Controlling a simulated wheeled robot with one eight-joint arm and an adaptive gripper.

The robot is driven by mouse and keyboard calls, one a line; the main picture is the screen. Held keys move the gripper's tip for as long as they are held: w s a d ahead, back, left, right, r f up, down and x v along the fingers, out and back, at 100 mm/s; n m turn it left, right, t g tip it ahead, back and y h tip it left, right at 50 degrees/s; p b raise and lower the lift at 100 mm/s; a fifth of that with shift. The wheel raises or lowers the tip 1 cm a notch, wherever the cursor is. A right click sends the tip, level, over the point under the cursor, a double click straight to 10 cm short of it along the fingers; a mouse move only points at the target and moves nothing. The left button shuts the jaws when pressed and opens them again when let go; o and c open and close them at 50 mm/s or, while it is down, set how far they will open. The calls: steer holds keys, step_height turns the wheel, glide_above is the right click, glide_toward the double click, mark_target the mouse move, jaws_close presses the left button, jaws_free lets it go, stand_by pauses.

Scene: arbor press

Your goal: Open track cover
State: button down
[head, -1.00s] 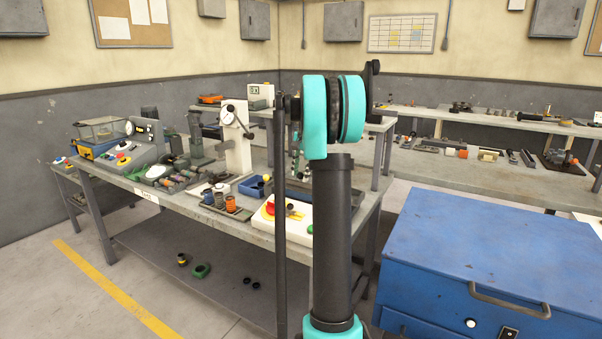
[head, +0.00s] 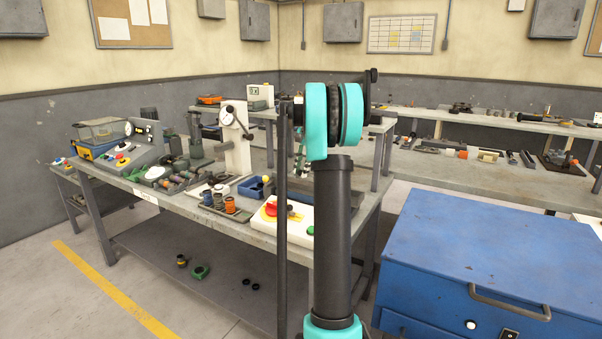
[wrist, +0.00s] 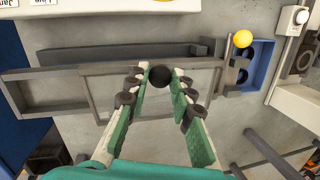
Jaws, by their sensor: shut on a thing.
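In the wrist view the track cover (wrist: 105,84) is a clear panel in a grey frame, lying along a grey track (wrist: 32,92) on the bench. A black round knob (wrist: 160,76) sits at the cover's far edge. My gripper (wrist: 160,80) has its green-and-white fingers on both sides of the knob, shut on it. The cover looks flat; any small lift cannot be told from here. In the head view my arm hides most of the track and the gripper.
A blue bin (wrist: 262,75) with a yellow ball (wrist: 242,39) stands right of the track. The white press column (head: 237,140) rises behind on the bench. A white box with a red knob (head: 272,209) is near the front edge. A blue cabinet (head: 490,250) stands at right.

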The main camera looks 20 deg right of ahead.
steer(key=shift+w+d+r, duration=0.15)
steer(key=shift+d+r, duration=0.05)
steer(key=shift+r, duration=0.2)
steer(key=w+d+r, duration=0.2)
steer(key=d+r, duration=0.1)
steer(key=shift+w+d, duration=0.3)
steer(key=shift+w, duration=0.05)
steer(key=w+d, duration=0.3)
steer(key=d, duration=0.1)
steer(key=shift+w+r, duration=0.1)
steer(key=shift+r, duration=0.25)
steer(key=c, duration=2.3)
jaws_free()
steer(key=shift+w+d+f, duration=0.15)
steer(key=shift+w+d, duration=0.3)
steer(key=shift+d, duration=0.05)
steer(key=shift+w+d+f, duration=0.15)
steer(key=shift+w+d, duration=0.25)
steer(key=shift+d, duration=0.1)
steer(key=o, duration=1)
steer(key=shift+s, duration=0.1)
steer(key=shift+r, duration=0.15)
steer(key=v, duration=0.7)
steer(key=shift+r, duration=0.15)
